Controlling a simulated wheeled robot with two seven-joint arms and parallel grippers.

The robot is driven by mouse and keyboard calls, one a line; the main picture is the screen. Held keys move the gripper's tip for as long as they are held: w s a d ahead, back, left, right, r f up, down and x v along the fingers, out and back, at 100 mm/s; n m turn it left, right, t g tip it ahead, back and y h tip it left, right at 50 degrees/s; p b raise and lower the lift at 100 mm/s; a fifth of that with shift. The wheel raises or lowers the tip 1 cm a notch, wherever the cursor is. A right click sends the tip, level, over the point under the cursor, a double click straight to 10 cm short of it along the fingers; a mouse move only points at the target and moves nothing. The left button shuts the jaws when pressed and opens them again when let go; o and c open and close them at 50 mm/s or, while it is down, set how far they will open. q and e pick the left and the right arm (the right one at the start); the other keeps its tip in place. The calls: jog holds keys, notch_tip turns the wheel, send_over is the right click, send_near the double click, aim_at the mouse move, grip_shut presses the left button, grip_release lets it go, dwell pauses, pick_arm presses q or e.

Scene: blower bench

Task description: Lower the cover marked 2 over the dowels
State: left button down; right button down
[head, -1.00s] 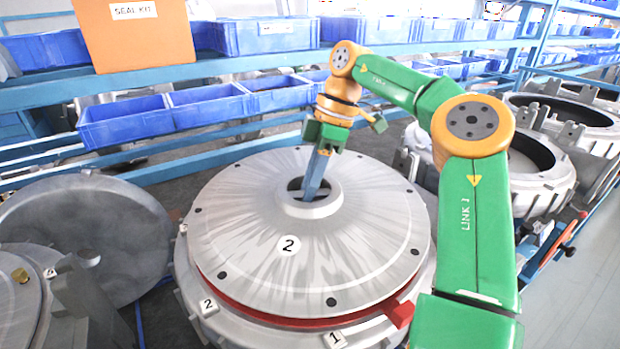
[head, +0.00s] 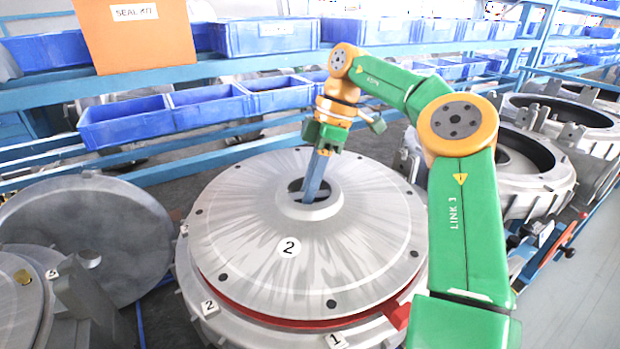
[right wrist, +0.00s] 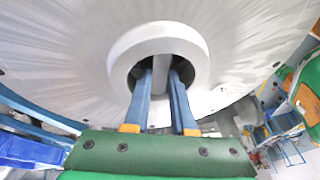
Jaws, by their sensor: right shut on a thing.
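The cover marked 2 (head: 255,218) is a wide grey metal dome with a central hub and bolt holes around its rim. It sits over a round housing (head: 215,325) whose rim carries number tags 1 and 2. A red ring with a tab (head: 399,316) shows between them at the front. My right gripper (head: 310,197) is at the hub, its blue fingers reaching into the opening. In the right wrist view the fingers (right wrist: 160,85) stand either side of a grey part inside the hub (right wrist: 158,48), shut on the cover. The dowels are hidden. My left gripper is out of view.
A grey disc (head: 85,230) leans at the left beside another housing part (head: 20,300). Blue bins (head: 125,122) and an orange seal kit box (head: 134,40) stand on the rack behind. More open housings (head: 520,165) line the right side.

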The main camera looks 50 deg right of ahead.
jog(key=shift+d+g+y, duration=0.1)
jog(key=shift+g+y, duration=0.2)
jog(key=shift+g, duration=0.1)
dwell(0.9)
jog(key=shift+w, duration=0.2)
jog(key=shift+s, duration=0.1)
dwell(0.5)
jog(key=shift+f+b, duration=0.35)
jog(key=shift+f, duration=0.5)
dwell(1.6)
jog(key=c, duration=0.9)
grip_release()
jog(key=shift+o, duration=1.1)
jog(key=shift+s+r, duration=0.1)
jog(key=shift+s, duration=0.05)
